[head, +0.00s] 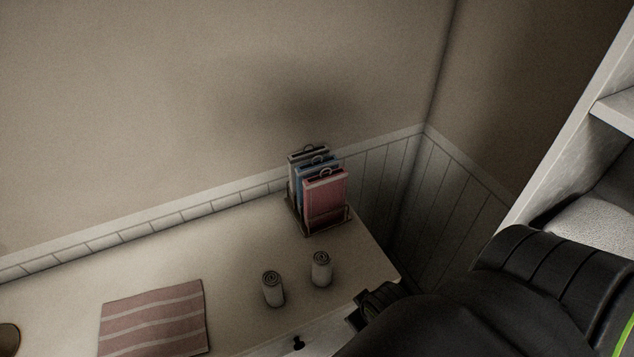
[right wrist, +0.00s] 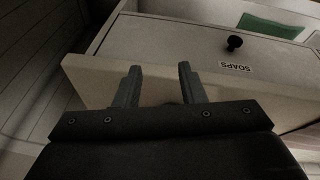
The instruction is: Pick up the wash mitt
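Flat cloth pieces with top loops, which look like wash mitts, stand upright in a small rack (head: 327,228) at the back right of the counter. The front one is pink (head: 324,197), with a blue one and a pale one behind it. My right gripper (head: 376,300) is at the counter's right front corner, in front of and to the right of the rack, touching none of these pieces. In the right wrist view my right gripper (right wrist: 158,82) has its fingers apart with nothing between them, by the counter edge. My left gripper is out of view.
A pink striped cloth (head: 153,318) lies flat to the left. A drawer labelled SOAPS (right wrist: 215,62) has a black knob (right wrist: 235,42). White shelving (head: 567,120) stands on the right.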

